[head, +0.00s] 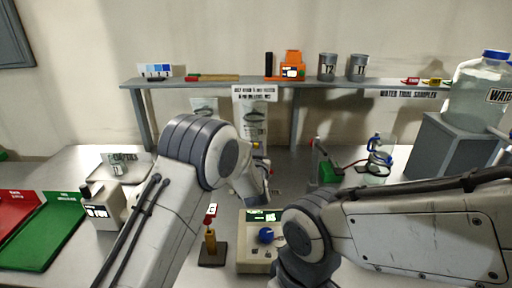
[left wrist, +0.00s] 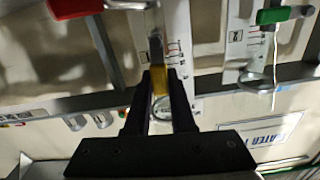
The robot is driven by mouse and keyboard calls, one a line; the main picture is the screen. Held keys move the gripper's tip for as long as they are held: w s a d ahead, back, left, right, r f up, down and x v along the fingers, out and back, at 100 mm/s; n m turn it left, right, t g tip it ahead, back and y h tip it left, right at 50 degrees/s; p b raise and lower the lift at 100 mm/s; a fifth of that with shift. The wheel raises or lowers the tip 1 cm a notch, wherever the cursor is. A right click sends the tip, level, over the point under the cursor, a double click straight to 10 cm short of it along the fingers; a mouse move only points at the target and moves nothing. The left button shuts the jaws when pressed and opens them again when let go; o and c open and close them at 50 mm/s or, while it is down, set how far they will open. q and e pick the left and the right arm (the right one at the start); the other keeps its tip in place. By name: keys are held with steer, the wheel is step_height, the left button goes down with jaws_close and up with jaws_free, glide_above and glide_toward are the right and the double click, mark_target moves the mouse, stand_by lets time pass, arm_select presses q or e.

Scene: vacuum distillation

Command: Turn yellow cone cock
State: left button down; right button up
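The yellow cone cock (left wrist: 160,82) shows in the left wrist view as a small yellow piece directly between my left gripper's (left wrist: 161,76) two dark fingertips. The fingers flank it closely with a narrow gap; whether they press on it I cannot tell. A pale panel with printed marks is behind it. In the head view my left gripper (head: 258,172) is near the back of the bench, largely hidden by my own left arm, and the cock cannot be made out clearly there. My right arm comes in from the right; its gripper is not visible.
A red part (left wrist: 75,8) and a green part (left wrist: 272,16) lie either side in the left wrist view. In the head view a beige box with a blue knob (head: 266,235) stands in front. A shelf (head: 215,83) crosses the back, and glassware (head: 378,160) stands to the right.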

arm_select(q)
steer(key=shift+d, duration=0.1)
steer(key=d+m, duration=0.1)
steer(key=m, duration=0.2)
steer(key=d+f+m, duration=0.1)
steer(key=m, duration=0.2)
steer(key=d+m, duration=0.1)
steer(key=m, duration=0.2)
steer(key=shift+d+f, duration=0.1)
steer(key=shift+f, duration=0.25)
steer(key=m, duration=0.1)
steer(key=f+m, duration=0.1)
steer(key=m, duration=0.1)
steer(key=d+m, duration=0.1)
steer(key=shift+f+m+p, duration=0.3)
steer(key=shift+d+f+m, duration=0.1)
steer(key=shift+f+m, duration=0.3)
steer(key=shift+m, duration=0.45)
steer(key=shift+f+m, duration=0.35)
steer(key=shift+m, duration=0.5)
steer(key=c, duration=0.8)
jaws_free()
steer(key=shift+o, duration=0.2)
steer(key=shift+f, duration=0.1)
